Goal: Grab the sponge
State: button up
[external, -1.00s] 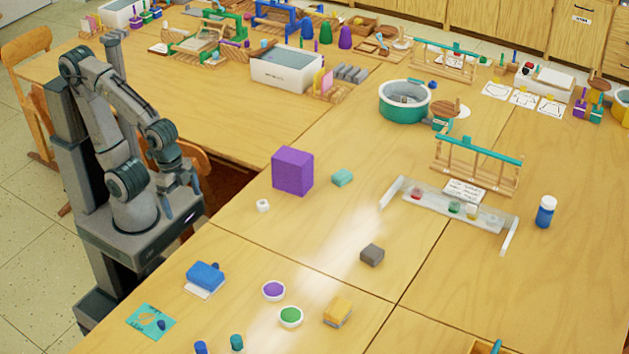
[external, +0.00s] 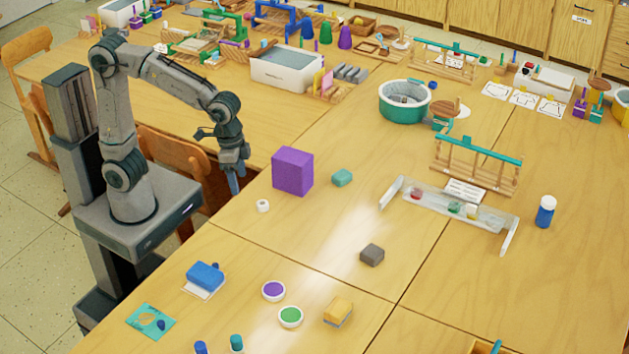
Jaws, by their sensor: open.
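A yellow block with a grey-blue lower layer (external: 338,311), which looks most like the sponge, lies on the front table at the bottom middle. A small teal block (external: 342,178) and a dark grey block (external: 372,255) lie farther back; I cannot tell whether either is a sponge. My gripper (external: 236,188) is open and empty, pointing down near the table's left edge, left of the purple cube. It is far from the yellow block and touches nothing that I can see.
A large purple cube (external: 293,171) stands just right of my gripper, with a small white ring (external: 263,205) in front. A blue block (external: 205,275) and two paint cups, purple (external: 273,291) and green (external: 290,316), lie nearer the front. The table's middle is mostly clear.

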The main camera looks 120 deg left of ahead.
jog(key=w+a+r+n+p, duration=0.2)
jog(key=w+a, duration=0.4)
jog(key=a, duration=0.1)
jog(key=n+g+p, duration=0.1)
jog(key=n+p, duration=0.5)
jog(key=n, duration=0.2)
send_over(341, 174)
notch_tip(341, 174, down, 7)
jog(key=f, duration=0.5)
jog(key=f+p, duration=0.1)
jog(key=f, duration=0.2)
jog(key=shift+w, duration=0.25)
jog(key=shift+s+f+p, duration=0.15)
jog(key=shift+f+p, duration=0.15)
jog(key=shift+f, duration=1.1)
jog(key=shift+s+f+p, duration=0.1)
jog(key=shift+f+p, duration=0.15)
jog(key=shift+f, duration=1.1)
jog(key=shift+d, duration=0.1)
jog(key=c, duration=1)
